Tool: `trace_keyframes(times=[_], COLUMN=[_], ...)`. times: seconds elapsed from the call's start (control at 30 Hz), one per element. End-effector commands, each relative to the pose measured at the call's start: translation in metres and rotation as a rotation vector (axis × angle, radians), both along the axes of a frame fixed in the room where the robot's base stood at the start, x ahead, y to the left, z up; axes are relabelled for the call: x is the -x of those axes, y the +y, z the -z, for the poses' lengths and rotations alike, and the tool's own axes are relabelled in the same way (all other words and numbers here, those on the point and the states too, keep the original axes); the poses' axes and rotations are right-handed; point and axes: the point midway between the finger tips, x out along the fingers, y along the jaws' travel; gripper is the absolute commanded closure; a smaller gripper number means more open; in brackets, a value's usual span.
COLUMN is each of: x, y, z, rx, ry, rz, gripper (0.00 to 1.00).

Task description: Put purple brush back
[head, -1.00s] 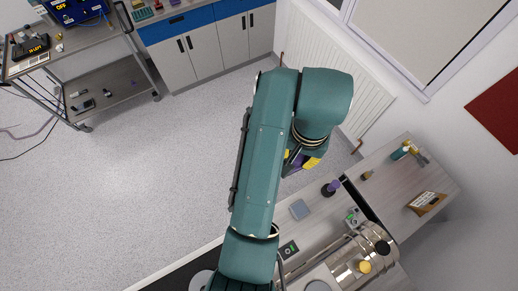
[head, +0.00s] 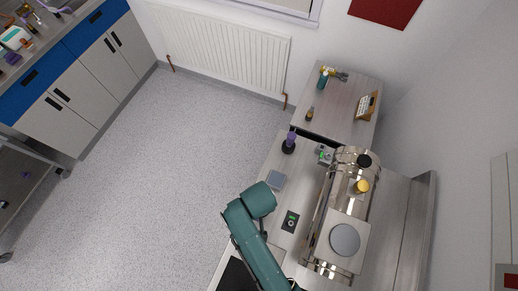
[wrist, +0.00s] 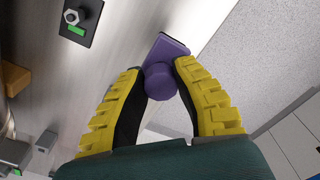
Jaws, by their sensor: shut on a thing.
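The purple brush (wrist: 160,80) shows in the wrist view, with a round end toward me and a flat, wider part beyond it. The yellow-padded fingers of my gripper (wrist: 158,70) are shut on it, one on each side. In the head view my gripper and the held brush are hidden; only my green arm shows at the bottom. A separate purple-topped thing stands in a round black base (head: 289,147) on the bench, near its far left edge.
A side table (head: 335,121) stands beyond. Open floor (head: 170,180) lies left.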

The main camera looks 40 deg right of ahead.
Motion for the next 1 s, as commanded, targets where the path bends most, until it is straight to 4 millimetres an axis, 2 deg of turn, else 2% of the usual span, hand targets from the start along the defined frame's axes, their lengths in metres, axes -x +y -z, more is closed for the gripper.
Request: trace_keyframes(times=[0.33, 0.67, 0.7, 0.77, 1.0], x=[-0.001, -0.001, -0.001, -0.001, -0.001], y=[0.000, 0.000, 0.000, 0.000, 0.000], z=[0.054, 0.058, 0.058, 0.057, 0.057], rx=[0.000, 0.001, 0.001, 0.001, 0.001], ry=[-0.001, -0.002, -0.002, -0.002, -0.002], rz=[-0.001, -0.001, -0.001, -0.001, -0.001], gripper=[1.00, 1.00, 0.66, 0.55, 0.53])
